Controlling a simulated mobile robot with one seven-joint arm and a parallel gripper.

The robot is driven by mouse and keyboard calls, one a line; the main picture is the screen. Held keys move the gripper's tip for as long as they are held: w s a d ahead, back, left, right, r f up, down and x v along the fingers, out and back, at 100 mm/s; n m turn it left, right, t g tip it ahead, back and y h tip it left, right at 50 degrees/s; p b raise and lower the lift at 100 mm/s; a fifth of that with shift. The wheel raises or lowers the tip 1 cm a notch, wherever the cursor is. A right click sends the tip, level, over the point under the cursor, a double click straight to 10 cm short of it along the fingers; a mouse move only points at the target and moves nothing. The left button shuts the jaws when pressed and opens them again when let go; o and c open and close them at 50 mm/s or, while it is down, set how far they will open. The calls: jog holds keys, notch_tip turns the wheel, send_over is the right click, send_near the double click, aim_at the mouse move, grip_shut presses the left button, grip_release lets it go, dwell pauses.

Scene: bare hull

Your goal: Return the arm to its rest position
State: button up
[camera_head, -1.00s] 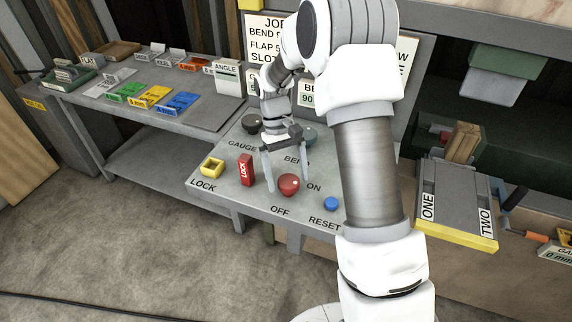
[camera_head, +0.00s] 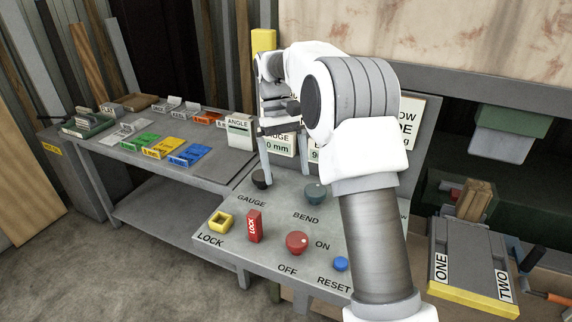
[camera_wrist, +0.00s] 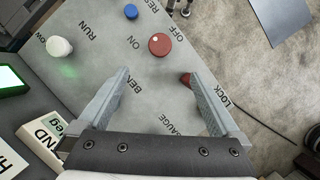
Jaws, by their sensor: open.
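My gripper (camera_head: 284,172) is open and empty, raised above the back part of the grey control panel (camera_head: 277,213). My white and grey arm bends over the panel and hides part of the job sign behind it. No finger is seen touching a control.
The panel carries a red knob (camera_head: 297,242), a red lock block (camera_head: 254,226), a yellow socket (camera_head: 220,221) and a blue button (camera_head: 340,264). A side table (camera_head: 125,155) with coloured trays stands left. A yellow-edged rack (camera_head: 470,295) stands right.

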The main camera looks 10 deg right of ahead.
jog(key=shift+w+r, duration=0.1)
jog(key=shift+r, duration=0.15)
jog(key=s+r+t, duration=0.5)
jog(key=s+r, duration=0.4)
jog(key=s, duration=0.5)
jog(key=s+f+m+t, duration=0.1)
jog(key=s+f+t, duration=0.1)
jog(key=s, duration=0.4)
jog(key=s+d+f+m+t, duration=0.1)
jog(key=s+t, duration=0.2)
jog(key=s, duration=0.4)
jog(key=shift+s+f+y, duration=0.2)
jog(key=shift+f+y, duration=0.15)
jog(key=shift+y, duration=0.05)
